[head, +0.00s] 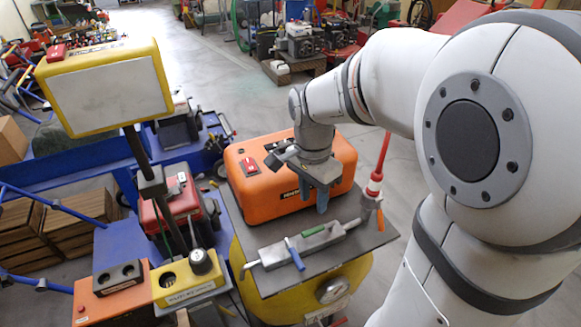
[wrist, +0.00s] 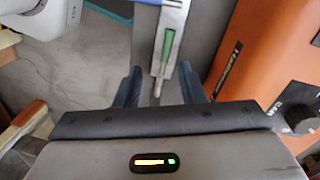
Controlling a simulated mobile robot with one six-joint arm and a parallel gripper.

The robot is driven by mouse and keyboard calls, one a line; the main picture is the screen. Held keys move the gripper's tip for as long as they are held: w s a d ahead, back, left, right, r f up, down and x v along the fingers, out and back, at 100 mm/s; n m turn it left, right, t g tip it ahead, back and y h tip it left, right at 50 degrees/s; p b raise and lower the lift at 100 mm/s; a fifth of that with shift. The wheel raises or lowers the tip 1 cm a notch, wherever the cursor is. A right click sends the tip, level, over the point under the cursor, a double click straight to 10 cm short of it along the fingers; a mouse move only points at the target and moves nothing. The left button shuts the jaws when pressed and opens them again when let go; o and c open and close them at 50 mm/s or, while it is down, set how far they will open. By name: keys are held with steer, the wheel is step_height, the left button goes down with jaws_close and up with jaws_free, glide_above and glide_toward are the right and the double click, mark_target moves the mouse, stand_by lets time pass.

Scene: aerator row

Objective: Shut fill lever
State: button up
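A silver valve bar (head: 270,253) lies across the dark grey plate, in front of the orange case. It carries a green lever (head: 313,231) lying roughly along the bar and a blue lever (head: 295,256) sticking out across it towards the front. An orange lever (head: 380,219) shows at the right end. No label tells me which is the fill lever. My gripper (head: 313,196) points down above and behind the bar. In the wrist view its dark blue fingers are apart with nothing gripped (wrist: 160,88); the green lever (wrist: 167,46) lies beyond the fingertips.
The orange case (head: 250,160) stands close behind the bar. A red-and-white post (head: 377,175) rises at the plate's right. A yellow-framed panel (head: 105,90) on a pole and a yellow control box (head: 185,283) stand at left. The plate's front strip is clear.

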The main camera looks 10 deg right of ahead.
mark_target(310, 230)
steer(key=shift+w+a+f+m+g, duration=0.15)
steer(key=shift+f+m, duration=0.35)
steer(key=shift+f, duration=1.35)
steer(key=shift+w+d+f+m+g, duration=0.15)
steer(key=shift+f+m, duration=0.35)
steer(key=shift+f, duration=1.3)
steer(key=shift+a+f+m+g, duration=0.15)
steer(key=shift+f+m, duration=0.35)
steer(key=shift+f, duration=1.35)
jaws_close()
